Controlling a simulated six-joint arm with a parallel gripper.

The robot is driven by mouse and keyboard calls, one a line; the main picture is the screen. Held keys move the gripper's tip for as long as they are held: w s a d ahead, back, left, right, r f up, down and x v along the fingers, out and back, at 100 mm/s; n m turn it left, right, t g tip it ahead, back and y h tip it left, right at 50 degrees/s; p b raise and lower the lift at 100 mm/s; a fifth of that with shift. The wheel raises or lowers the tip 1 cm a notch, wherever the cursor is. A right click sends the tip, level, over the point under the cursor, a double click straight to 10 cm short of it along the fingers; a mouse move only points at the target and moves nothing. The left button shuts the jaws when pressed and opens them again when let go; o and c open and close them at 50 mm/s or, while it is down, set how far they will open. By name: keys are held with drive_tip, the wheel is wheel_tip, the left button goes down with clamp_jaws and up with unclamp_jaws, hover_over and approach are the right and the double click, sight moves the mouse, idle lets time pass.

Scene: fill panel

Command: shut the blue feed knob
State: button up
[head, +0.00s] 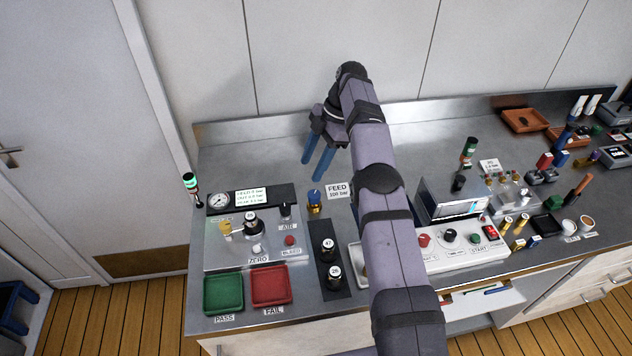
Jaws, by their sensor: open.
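The blue feed knob (314,194) tops a brass valve on the bench, left of the white FEED label (338,191). My gripper (312,170) has two blue fingers pointing down, spread apart with nothing between them. It is behind the knob in the picture and apart from it. The exact height of the fingertips above the bench is hard to tell. How far the knob is turned is too small to read.
A fill panel (212,247) with a gauge, display and small knobs stands to the left. Green (223,312) and red (270,305) trays lie in front. Black cylinders (327,250) stand on a dark strip. My arm crosses the bench to the right of the knob, hiding part of it.

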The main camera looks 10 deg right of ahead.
drive_tip(key=s+a+r+n+t+b, duration=0.1)
drive_tip(key=s+a+r+b, duration=0.1)
drive_tip(key=r, duration=0.4)
drive_tip(key=s+a+r+b, duration=0.2)
drive_tip(key=r, duration=0.3)
drive_tip(key=m+t+h+b, duration=0.1)
drive_tip(key=m+t+h, duration=0.25)
drive_tip(key=m, duration=1.45)
approach(314, 194)
drive_tip(key=f, duration=0.1)
drive_tip(key=shift+d+f+m+t, duration=0.1)
drive_tip(key=shift+m+t, duration=0.25)
drive_tip(key=shift+m, duration=0.25)
drive_tip(key=shift+p+x, duration=1.25)
drive_tip(key=shift+x, duration=2.4)
